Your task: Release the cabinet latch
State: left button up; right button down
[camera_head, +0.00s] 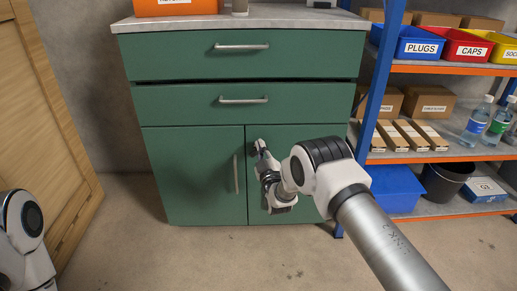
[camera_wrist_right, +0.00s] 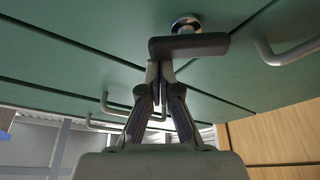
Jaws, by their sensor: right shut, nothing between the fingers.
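The green cabinet (camera_head: 190,175) stands ahead with two drawers above two doors, and its doors look shut. In the right wrist view, the latch is a dark flat bar (camera_wrist_right: 205,44) on a round silver mount (camera_wrist_right: 186,24) on the green front. My right gripper (camera_wrist_right: 157,72) is shut with nothing between its fingers. Its fingertips are at one end of the bar; I cannot tell whether they touch it. In the head view, my right gripper (camera_head: 263,158) is at the upper left of the right door, and the arm partly hides that door. My left gripper is out of view.
The left door has an upright bar handle (camera_head: 236,173). The drawers have handles (camera_head: 242,47) and (camera_head: 243,99). A blue-post shelf (camera_head: 410,157) with bins, boxes and bottles stands close on the right. A wooden door (camera_head: 45,130) is at the left. The floor in front is clear.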

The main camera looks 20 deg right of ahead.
jog(key=m, duration=0.1)
jog(key=m+h, duration=0.1)
jog(key=m, duration=0.1)
jog(key=d+m+h, duration=0.1)
jog(key=m, duration=0.1)
jog(key=shift+s+f+b, duration=0.15)
jog(key=shift+f+b, duration=0.2)
jog(key=m, duration=0.1)
jog(key=m+h, duration=0.1)
jog(key=m, duration=0.2)
jog(key=shift+s+d+f+h, duration=0.1)
jog(key=shift+d+f+h, duration=0.25)
jog(key=shift+h, duration=0.05)
